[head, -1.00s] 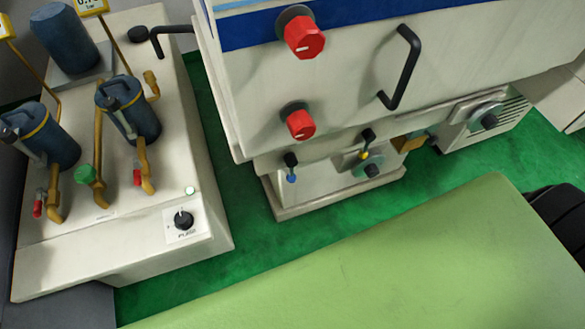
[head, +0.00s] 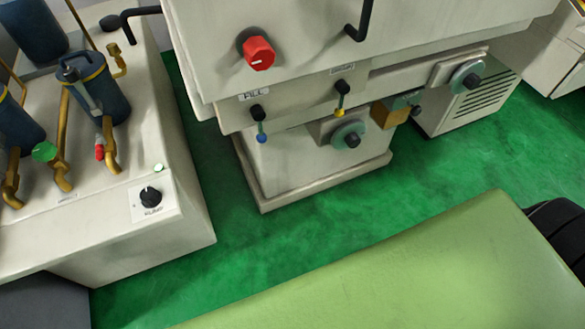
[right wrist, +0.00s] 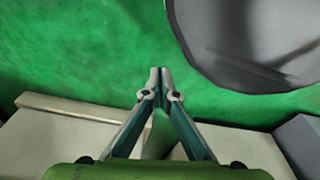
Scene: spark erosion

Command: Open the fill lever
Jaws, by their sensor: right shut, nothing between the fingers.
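The fill lever (head: 260,122) is a short black knob with a thin stem and blue tip that hangs down, on the cream machine's front in the head view. A small label (head: 254,97), which seems to read FILL, is just above it. A similar lever with a yellow tip (head: 341,101) is to its right. No gripper is near the fill lever in the head view. My right gripper (right wrist: 161,75) shows in the right wrist view, shut and empty, over green floor. The fill lever is not visible there. My left gripper is not in view.
A red knob (head: 257,53) and a black bar handle (head: 361,20) are above the levers. A round dial (head: 349,134) is below. A cream pump unit (head: 110,215) stands at left. Green floor (head: 290,235) lies before the machine. A grey rounded object (right wrist: 255,40) is near my right gripper.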

